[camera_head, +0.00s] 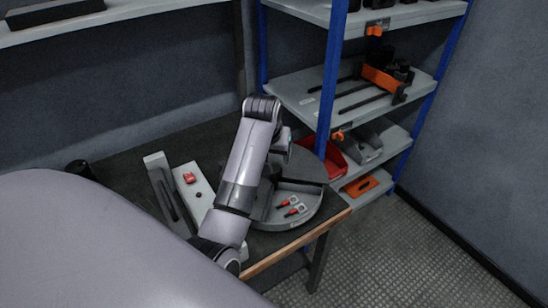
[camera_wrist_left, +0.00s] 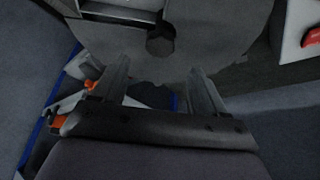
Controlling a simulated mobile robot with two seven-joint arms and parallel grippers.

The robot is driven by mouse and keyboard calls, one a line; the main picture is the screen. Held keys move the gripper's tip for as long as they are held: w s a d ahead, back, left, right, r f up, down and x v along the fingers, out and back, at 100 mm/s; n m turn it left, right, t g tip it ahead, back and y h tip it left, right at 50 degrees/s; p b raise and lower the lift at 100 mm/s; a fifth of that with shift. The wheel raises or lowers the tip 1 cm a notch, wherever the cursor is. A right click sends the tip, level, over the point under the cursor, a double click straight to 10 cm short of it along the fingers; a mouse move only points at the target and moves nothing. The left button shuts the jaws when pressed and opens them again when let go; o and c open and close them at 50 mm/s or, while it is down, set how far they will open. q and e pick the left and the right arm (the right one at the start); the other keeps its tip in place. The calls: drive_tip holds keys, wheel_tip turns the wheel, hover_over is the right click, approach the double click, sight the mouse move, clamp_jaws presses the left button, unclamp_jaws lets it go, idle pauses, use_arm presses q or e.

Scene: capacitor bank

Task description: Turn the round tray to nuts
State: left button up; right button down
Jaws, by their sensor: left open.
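The round tray (camera_head: 312,204) is a grey disc with walled compartments near the right end of the dark table. Two small red-and-white parts (camera_head: 290,206) lie in its front compartment. No nuts can be made out. In the left wrist view the tray (camera_wrist_left: 220,40) fills the upper middle, with a dark many-sided hub at its centre. My left gripper (camera_wrist_left: 158,88) is open, its two fingers apart at the tray's edge with nothing seen held between them. Whether they touch the tray I cannot tell. In the head view my left arm covers the tray's left part and hides the fingertips.
On the table (camera_head: 128,165), left of the tray, are a white block (camera_head: 204,202) with a red piece and a grey block (camera_head: 157,178). Behind stands a blue-posted shelf (camera_head: 327,80) with a red bin (camera_head: 333,160) close to the tray. Floor is clear at right.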

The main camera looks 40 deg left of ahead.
sight(274, 167)
use_arm(q)
drive_tip(key=shift+x, duration=3.45)
drive_tip(key=shift+c, duration=0.3)
